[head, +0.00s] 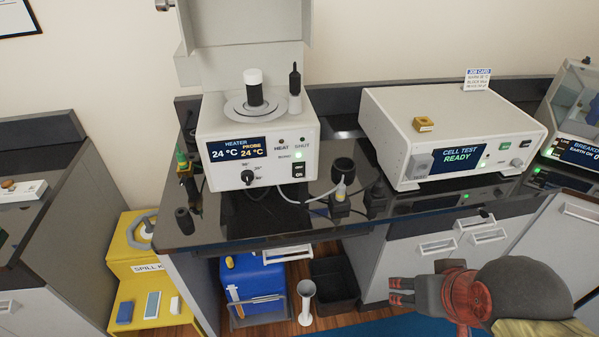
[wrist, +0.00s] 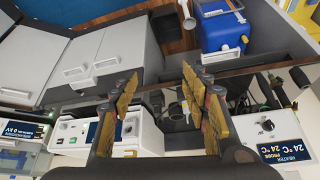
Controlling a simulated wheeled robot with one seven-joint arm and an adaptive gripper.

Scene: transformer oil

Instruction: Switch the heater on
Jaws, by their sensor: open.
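The heater (head: 224,135) is a white unit on the dark bench. Its display reads HEATER 24 °C and PROBE 24 °C. Its round knob (head: 248,177) has temperature marks around it, and a black switch (head: 298,170) marked ON sits at the right of its front. A green lamp is lit above the switch; the HEAT lamp looks dark. My gripper (head: 402,291) is open and empty in front of the bench, at lower right, well away from the heater. In the wrist view its fingers (wrist: 160,95) are spread, and the heater knob (wrist: 267,125) shows upside down at right.
The cell test unit (head: 455,135), reading READY, stands right of the heater. Small black fittings (head: 343,172) and cables lie on the bench before and beside the heater. A blue container (head: 255,283) and a yellow spill kit stand (head: 137,262) are below. The space before the bench is free.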

